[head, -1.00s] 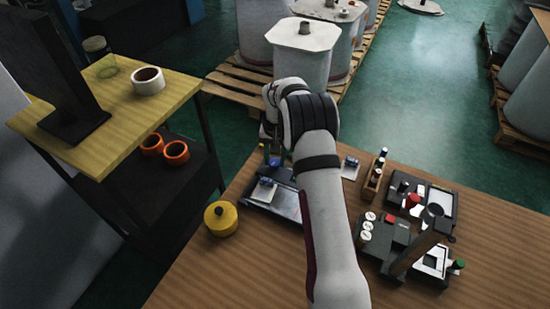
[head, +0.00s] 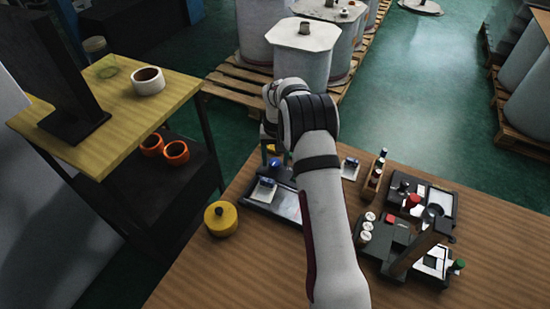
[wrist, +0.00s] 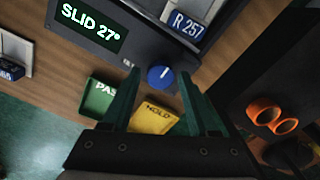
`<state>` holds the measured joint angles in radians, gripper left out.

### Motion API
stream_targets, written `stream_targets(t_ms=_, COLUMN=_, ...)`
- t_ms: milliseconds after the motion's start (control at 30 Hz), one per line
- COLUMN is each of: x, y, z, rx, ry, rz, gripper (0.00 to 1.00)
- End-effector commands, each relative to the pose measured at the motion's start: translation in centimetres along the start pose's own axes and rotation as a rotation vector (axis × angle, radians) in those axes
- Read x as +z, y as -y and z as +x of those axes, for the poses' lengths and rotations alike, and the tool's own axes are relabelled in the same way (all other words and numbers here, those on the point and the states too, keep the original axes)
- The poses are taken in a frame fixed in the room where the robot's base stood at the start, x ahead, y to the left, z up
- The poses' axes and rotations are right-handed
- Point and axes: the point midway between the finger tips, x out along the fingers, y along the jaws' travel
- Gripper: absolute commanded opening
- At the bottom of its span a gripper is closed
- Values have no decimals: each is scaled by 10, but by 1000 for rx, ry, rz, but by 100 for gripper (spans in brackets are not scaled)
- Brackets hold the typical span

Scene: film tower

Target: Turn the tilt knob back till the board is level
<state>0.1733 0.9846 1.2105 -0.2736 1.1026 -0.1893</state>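In the wrist view, a blue round knob (wrist: 162,77) with a white mark sits on a dark panel. My gripper (wrist: 158,80) is open, with one green finger on each side of the knob in the picture. I cannot tell whether the fingers touch it. In the head view, the board (head: 286,205), a grey plate in a dark frame, lies on the table, partly hidden by my arm. A small blue-and-white item (head: 264,188) is on it.
A green "PASS" tray (wrist: 98,98) and a yellow "HOLD" tray (wrist: 153,118) lie close to the panel. A yellow round object (head: 221,218) stands left of the board. Black equipment (head: 405,250) and a wooden rack (head: 374,180) stand to the right.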

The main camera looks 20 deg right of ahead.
Motion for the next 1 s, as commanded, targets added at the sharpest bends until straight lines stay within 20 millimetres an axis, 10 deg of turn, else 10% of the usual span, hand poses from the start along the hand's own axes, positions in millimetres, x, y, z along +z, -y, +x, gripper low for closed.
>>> stream_targets(t_ms=433, x=0, y=0, z=-11, rx=0, ry=0, rz=1, gripper=72)
stream_targets(t_ms=1000, x=0, y=0, z=-153, rx=0, ry=0, rz=1, gripper=72)
